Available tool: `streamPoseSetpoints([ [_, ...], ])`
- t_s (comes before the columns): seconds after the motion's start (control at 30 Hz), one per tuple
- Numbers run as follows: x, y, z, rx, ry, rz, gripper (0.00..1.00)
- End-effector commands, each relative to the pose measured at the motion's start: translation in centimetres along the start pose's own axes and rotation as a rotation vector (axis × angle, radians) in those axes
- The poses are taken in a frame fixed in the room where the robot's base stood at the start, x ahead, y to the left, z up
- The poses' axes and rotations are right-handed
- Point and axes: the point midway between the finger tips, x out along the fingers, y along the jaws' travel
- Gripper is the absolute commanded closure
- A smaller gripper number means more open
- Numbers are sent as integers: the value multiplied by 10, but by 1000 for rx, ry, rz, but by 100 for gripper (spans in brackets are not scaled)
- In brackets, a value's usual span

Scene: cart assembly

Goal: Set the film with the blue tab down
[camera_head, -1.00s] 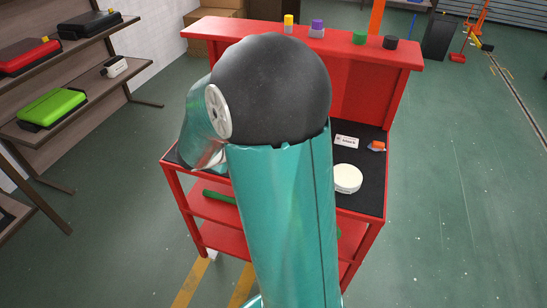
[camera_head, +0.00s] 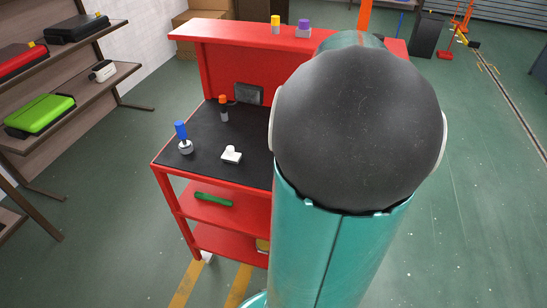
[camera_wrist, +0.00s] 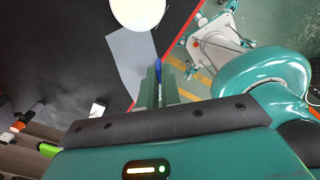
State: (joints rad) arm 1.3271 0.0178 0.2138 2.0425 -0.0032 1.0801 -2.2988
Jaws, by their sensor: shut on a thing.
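The film is a thin grey sheet (camera_wrist: 130,52) in the wrist view, over the black cart top (camera_wrist: 70,45). Its blue tab (camera_wrist: 158,70) is between the fingertips of my gripper (camera_wrist: 159,86), which is shut on it. The sheet extends up and left from the fingers, with its upper end beside a white round disc (camera_wrist: 138,10). I cannot tell whether the sheet touches the cart top. In the head view my arm hides the gripper, the film and the right part of the cart.
In the head view, the red cart's black top (camera_head: 205,135) holds a blue-handled tool (camera_head: 182,137), a white piece (camera_head: 231,154) and an orange-capped item (camera_head: 223,108) on the left. A yellow-topped bottle (camera_head: 275,24) and a purple-topped one (camera_head: 303,29) stand on the raised red shelf.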

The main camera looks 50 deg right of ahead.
Motion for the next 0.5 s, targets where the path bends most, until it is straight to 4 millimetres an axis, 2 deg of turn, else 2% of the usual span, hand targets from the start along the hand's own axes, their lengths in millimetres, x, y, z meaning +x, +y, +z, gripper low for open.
streamPoseSetpoints([
  [0.37,38,80,-12,-8,5,-2,100],
  [0.5,63,102,-15,-7,6,-4,100],
])
